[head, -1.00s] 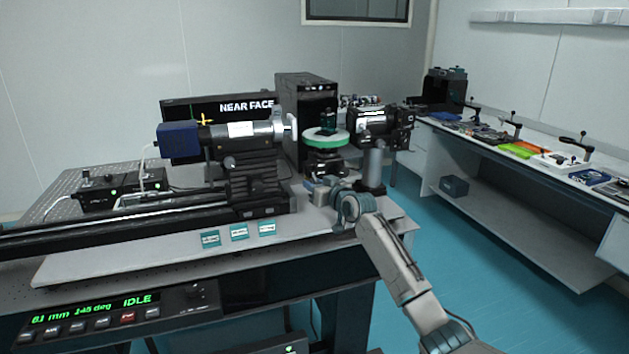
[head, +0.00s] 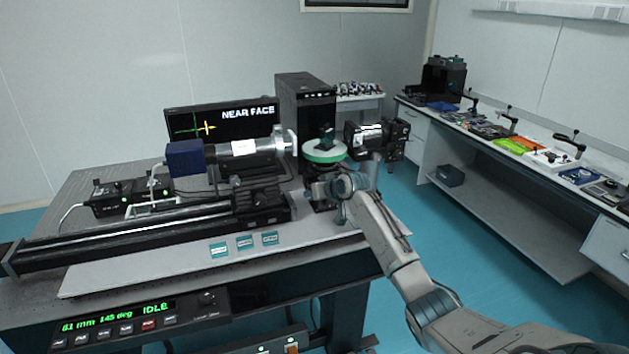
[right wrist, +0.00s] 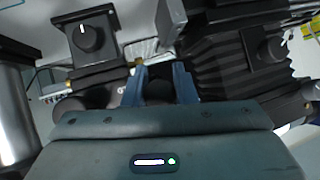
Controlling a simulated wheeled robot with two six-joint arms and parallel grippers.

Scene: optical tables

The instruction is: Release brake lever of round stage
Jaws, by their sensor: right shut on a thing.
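The round stage (head: 323,152) has a green-rimmed disc with a small dark part on top. It stands on a dark base at the right end of the optical table. My right gripper (right wrist: 160,84) is just below the disc, low against the stage base. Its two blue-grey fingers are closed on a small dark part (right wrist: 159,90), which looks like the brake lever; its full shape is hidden. In the head view my right wrist covers the lever area. My left gripper is in neither view.
A silver tube with a blue end (head: 240,152) lies left of the stage, above a black rail (head: 130,232). A camera-like unit (head: 378,140) stands close on the right. In the right wrist view a black knob (right wrist: 88,38) and ribbed bellows (right wrist: 225,65) are near the fingers.

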